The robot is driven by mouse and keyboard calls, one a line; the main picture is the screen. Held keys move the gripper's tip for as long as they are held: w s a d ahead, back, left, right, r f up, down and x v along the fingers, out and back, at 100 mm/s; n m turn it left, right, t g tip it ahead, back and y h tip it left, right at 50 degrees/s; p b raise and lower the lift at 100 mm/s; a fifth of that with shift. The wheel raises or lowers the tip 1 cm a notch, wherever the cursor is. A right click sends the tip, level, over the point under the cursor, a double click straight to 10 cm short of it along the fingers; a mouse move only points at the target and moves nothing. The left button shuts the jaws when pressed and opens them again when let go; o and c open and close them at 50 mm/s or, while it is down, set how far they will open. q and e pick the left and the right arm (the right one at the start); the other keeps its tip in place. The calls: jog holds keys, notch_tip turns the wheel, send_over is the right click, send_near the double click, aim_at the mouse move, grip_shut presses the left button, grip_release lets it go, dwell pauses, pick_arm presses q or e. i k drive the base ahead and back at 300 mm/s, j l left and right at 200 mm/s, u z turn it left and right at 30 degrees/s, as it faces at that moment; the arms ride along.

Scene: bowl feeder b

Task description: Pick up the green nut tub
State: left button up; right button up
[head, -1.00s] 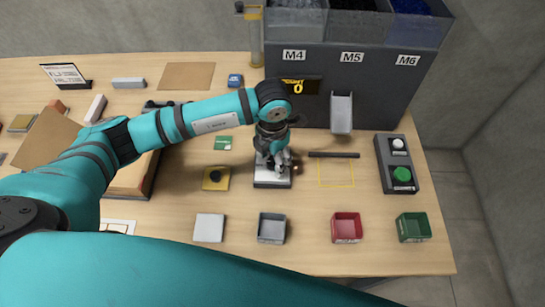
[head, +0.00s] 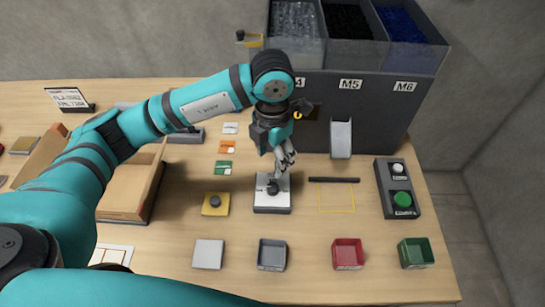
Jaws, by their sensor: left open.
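The green nut tub (head: 416,253) is a small open square tub at the front right of the table. It stands upright and looks empty. My left gripper (head: 285,160) is open and empty, above the far side of a white-topped device with a dark knob (head: 272,193). It is well to the left of and behind the green tub. My right gripper is not in view.
A red tub (head: 347,254) and a grey tub (head: 272,255) stand left of the green one. A button box (head: 397,188) stands behind it. The tall bin feeder (head: 370,95) blocks the back. The table's right edge is close to the green tub.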

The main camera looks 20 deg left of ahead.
aim_at(414, 252)
jog(key=k, duration=1.5)
